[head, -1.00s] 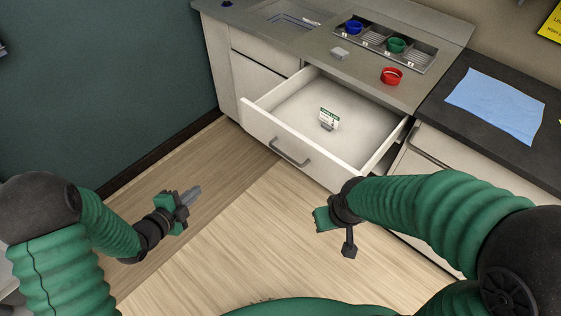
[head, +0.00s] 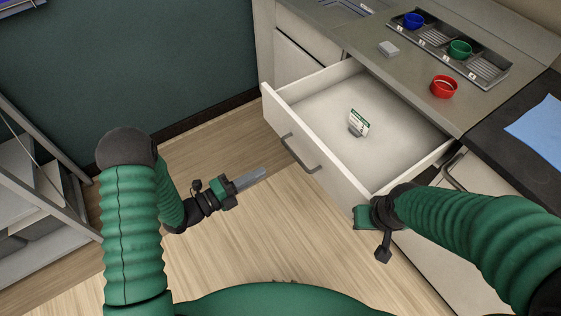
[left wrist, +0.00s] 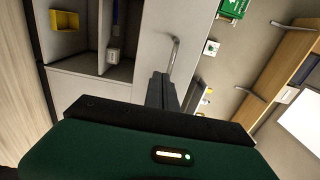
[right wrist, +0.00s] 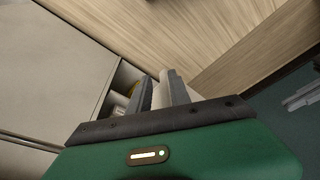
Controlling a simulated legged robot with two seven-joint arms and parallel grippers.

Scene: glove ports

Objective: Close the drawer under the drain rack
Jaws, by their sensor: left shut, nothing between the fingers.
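The pale drawer (head: 331,178) stands pulled out below the counter that carries the drain rack (head: 487,68). Its grey bar handle (head: 300,154) is on the front face, and a small green-and-white card on a holder (head: 358,123) stands inside. My left gripper (head: 252,178) is shut and empty, in front of the drawer's front and left of the handle, apart from it. My right gripper (head: 362,215) is near the front's right end; its fingers are hidden in the head view. They show in the right wrist view (right wrist: 160,90), with something light between or behind them; whether they touch the drawer is unclear.
A blue bowl (head: 413,21) and a green bowl (head: 460,50) sit in the rack. A red bowl (head: 444,87) and a grey block (head: 389,49) are on the counter. A metal shelf (head: 40,190) stands at the left. The wooden floor before the drawer is clear.

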